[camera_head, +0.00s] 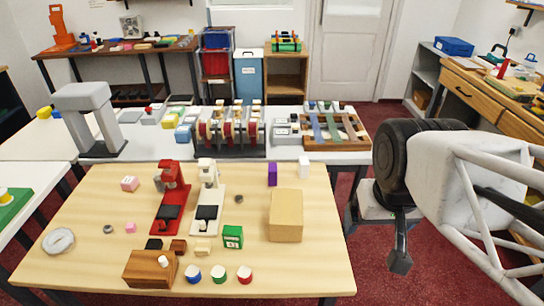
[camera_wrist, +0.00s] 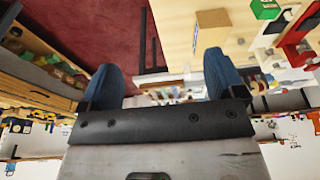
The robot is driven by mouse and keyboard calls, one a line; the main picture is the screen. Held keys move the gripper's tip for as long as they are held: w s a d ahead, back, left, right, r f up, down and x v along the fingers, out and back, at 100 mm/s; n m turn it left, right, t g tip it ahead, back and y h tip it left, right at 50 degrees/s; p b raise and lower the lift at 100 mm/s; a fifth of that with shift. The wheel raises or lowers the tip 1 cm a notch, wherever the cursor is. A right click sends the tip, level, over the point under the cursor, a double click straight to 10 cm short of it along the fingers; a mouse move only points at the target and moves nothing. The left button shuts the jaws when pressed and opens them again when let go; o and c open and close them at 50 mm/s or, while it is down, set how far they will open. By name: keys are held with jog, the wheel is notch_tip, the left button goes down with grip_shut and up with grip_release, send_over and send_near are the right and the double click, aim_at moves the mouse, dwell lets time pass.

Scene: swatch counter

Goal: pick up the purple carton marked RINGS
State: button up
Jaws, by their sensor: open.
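The purple carton (camera_head: 272,174) stands upright near the back edge of the light wood table, at centre right in the head view. Its marking is too small to read. I cannot make it out in the wrist view. My gripper (camera_wrist: 160,78) is open, with two blue fingers wide apart and nothing between them. In the head view my arm is at the right, beyond the table's right edge and well apart from the carton. The fingers cannot be made out clearly there.
A white carton (camera_head: 304,168) stands just right of the purple one. A larger tan box (camera_head: 285,217) is in front. A green box (camera_head: 232,237), red machine (camera_head: 171,196) and white machine (camera_head: 208,199) stand further left. A display stand (camera_head: 230,152) lies behind.

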jog(key=m+g+y, duration=0.3)
jog(key=m+y, duration=1)
jog(key=m, duration=0.5)
send_over(275, 167)
jog(key=f, duration=1.9)
jog(key=shift+s, duration=0.3)
jog(key=shift+w+f+y, duration=0.25)
jog(key=shift+w+y, duration=0.05)
jog(key=shift+f, duration=1.75)
